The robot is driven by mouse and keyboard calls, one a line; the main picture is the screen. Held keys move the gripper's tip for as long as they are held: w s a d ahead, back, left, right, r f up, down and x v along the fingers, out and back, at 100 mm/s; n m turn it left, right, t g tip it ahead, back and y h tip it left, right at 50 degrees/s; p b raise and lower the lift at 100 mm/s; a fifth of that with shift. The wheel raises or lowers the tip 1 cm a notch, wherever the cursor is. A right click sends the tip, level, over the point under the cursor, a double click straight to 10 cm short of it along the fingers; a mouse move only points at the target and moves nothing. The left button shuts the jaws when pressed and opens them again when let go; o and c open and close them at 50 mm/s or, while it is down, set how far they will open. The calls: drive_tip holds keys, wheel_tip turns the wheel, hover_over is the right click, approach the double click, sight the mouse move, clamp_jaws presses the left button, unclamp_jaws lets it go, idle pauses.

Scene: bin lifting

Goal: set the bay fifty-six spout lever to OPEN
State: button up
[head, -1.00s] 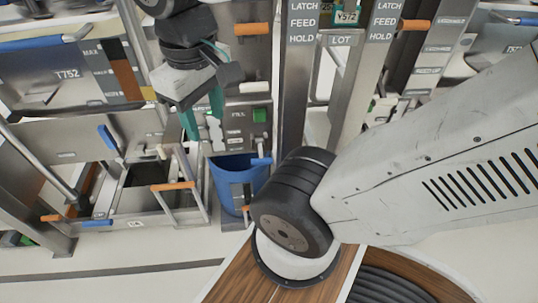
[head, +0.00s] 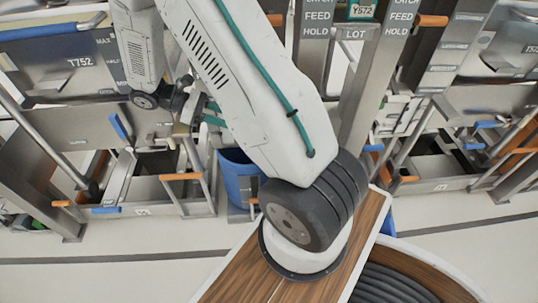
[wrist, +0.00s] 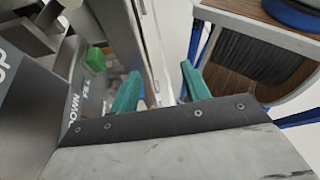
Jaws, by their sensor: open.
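No label reading fifty-six is legible, so I cannot tell which handle is its spout lever. In the head view, a blue-gripped lever (head: 119,127) is on the left bay and an orange-handled bar (head: 181,177) is lower down. My gripper (head: 203,117) is left of centre, partly hidden by my arm. In the wrist view my gripper (wrist: 158,90) has its teal fingers apart. A pale metal upright shows beyond and between them. A grey panel (wrist: 92,90) with a green button (wrist: 95,60) and the word DOWN is beside the left finger. Contact cannot be judged.
A blue bin (head: 236,176) stands below my arm. A T752 plate (head: 87,62) is at upper left. Steel posts marked FEED and HOLD (head: 397,30) rise right of my arm. Open pale floor (head: 120,270) lies in front of the bays.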

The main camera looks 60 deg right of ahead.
drive_tip(key=s+d+f+n+g+h, duration=0.1)
drive_tip(key=s+d+f+n+h, duration=0.15)
drive_tip(key=f, duration=0.65)
drive_tip(key=s+d+f+n+g+h, duration=0.15)
drive_tip(key=f+n, duration=0.25)
drive_tip(key=f, duration=0.6)
drive_tip(key=s+d+f+n+h, duration=0.2)
drive_tip(key=d+f+n+h, duration=0.15)
drive_tip(key=f, duration=0.55)
drive_tip(key=d+n+t+h, duration=0.1)
drive_tip(key=d, duration=0.1)
drive_tip(key=d+n, duration=0.2)
drive_tip(key=d, duration=0.1)
drive_tip(key=d+n+t+h, duration=0.1)
drive_tip(key=d+n, duration=0.1)
drive_tip(key=d, duration=0.1)
drive_tip(key=shift+r+t+h, duration=0.25)
drive_tip(key=shift+t+h, duration=0.1)
drive_tip(key=shift+a, duration=0.1)
clamp_jaws()
